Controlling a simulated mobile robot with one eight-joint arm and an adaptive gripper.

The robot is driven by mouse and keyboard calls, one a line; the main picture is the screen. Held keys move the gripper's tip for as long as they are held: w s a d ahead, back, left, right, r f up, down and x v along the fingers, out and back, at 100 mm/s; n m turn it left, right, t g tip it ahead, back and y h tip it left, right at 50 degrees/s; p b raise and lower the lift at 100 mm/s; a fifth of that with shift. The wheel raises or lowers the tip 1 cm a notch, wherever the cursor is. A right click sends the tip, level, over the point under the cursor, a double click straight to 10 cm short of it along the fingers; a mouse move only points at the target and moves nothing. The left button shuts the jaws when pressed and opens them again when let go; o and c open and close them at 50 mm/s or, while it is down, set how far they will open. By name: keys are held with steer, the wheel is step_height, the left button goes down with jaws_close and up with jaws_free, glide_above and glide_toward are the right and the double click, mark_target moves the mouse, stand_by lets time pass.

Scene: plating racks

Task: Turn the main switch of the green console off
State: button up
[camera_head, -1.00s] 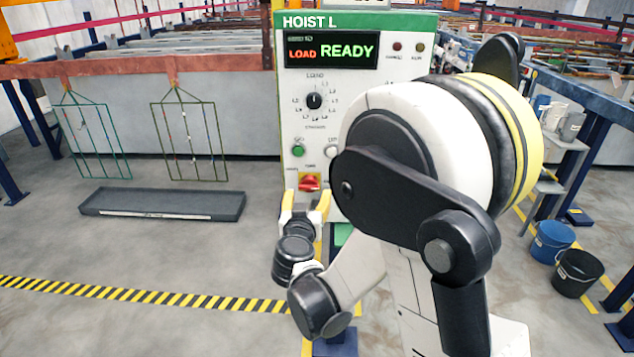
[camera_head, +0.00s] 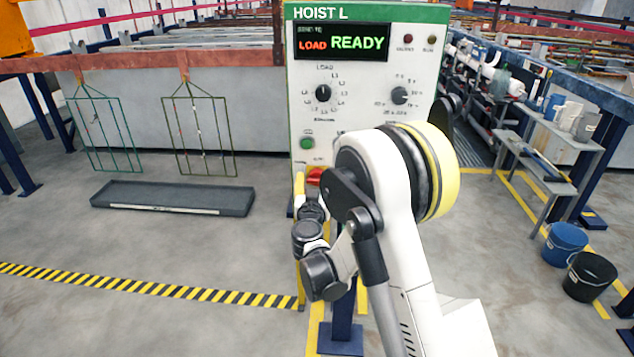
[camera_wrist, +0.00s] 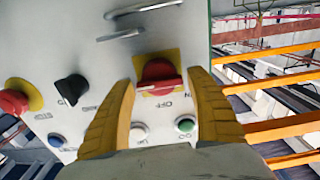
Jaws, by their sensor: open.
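The green console (camera_head: 300,12) has a light panel under a green band marked HOIST L. Its main switch (camera_head: 315,176) is a red rotary handle, partly hidden by my arm in the head view. In the wrist view the red main switch (camera_wrist: 158,72) sits on a yellow plate, with OFF and ON lettering beside it. Its handle lies roughly crosswise in that picture. My gripper (camera_wrist: 161,80) is open, with one yellow finger on each side of the handle. I cannot tell whether the fingers touch it. In the head view my gripper (camera_head: 305,188) is at the panel's lower left.
The wrist view shows a green button (camera_wrist: 185,125), a white button (camera_wrist: 138,132), a black knob (camera_wrist: 72,88), a red mushroom button (camera_wrist: 12,101) and metal handles (camera_wrist: 145,8). A low grey tray (camera_head: 175,197) lies left on the floor. Buckets (camera_head: 565,240) stand right.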

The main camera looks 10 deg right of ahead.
steer(key=shift+w+d, duration=0.1)
steer(key=shift+w, duration=0.15)
steer(key=c, duration=1)
